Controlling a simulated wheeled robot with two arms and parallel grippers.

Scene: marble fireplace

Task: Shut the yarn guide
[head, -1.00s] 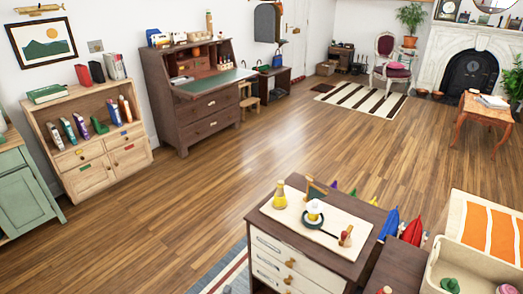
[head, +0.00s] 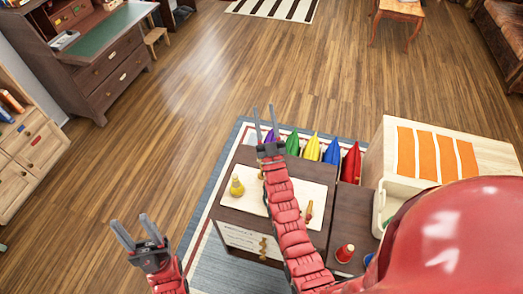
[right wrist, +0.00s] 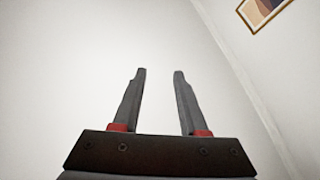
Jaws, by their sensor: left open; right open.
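A pale board (head: 244,206) lies on top of a dark-topped cabinet (head: 229,217). A yellow bottle (head: 237,187) and a small wooden piece with red (head: 308,211) stand on it. Which of these parts is the yarn guide I cannot tell. My right arm crosses over the board and hides its middle. My right gripper (head: 264,112) is open and empty, past the board's far edge in the head view; the right wrist view (right wrist: 158,75) shows its fingers apart against a white wall. My left gripper (head: 123,228) is open and empty, left of the cabinet.
Colored cones (head: 312,147) stand in a row behind the cabinet. A red-topped bottle (head: 345,252) is at right, near a cream bin (head: 378,212) and a table with orange stripes (head: 448,155). Wood floor (head: 190,120) is clear at left. A rug (head: 200,232) lies under the cabinet.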

